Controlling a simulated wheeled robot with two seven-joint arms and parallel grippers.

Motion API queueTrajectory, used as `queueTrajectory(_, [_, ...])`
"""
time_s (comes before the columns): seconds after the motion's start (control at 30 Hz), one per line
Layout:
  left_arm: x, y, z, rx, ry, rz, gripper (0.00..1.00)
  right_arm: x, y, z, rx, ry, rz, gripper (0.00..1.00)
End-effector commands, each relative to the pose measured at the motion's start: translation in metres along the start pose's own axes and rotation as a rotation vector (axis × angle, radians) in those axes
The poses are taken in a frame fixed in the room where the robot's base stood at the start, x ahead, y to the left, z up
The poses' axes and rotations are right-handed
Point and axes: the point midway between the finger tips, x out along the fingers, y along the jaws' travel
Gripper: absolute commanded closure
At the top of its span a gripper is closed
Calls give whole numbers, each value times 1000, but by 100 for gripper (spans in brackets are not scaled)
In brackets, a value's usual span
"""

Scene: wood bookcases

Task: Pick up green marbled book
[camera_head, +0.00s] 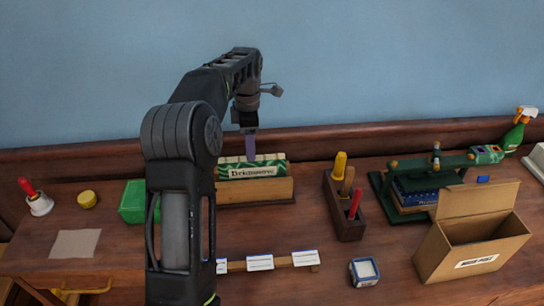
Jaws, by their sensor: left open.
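My left arm rises from the bottom and bends over the bench. Its gripper (250,143) is open and points down just above a wooden holder (255,190) with a green, white-labelled item (240,163) in it. I cannot tell whether the fingers touch that item. My right gripper is out of view.
A wooden caddy (346,212) with colored handles stands to the right. Farther right are a green press (385,200) holding blue books and an open cardboard box (470,245). A wall closes off the back.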

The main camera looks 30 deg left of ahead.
Motion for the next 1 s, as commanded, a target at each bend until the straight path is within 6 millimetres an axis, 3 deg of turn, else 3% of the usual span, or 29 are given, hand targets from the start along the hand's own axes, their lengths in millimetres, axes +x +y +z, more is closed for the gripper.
queueTrajectory(0.37, [1, 0, 0, 0, 0, -1, 47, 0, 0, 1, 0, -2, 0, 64])
queueTrajectory(0.63, [24, -1, 0, 0, 0, -2, 47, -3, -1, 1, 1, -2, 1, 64])
queueTrajectory(1.0, [29, -1, 0, 0, 0, -2, 47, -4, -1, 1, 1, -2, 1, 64])
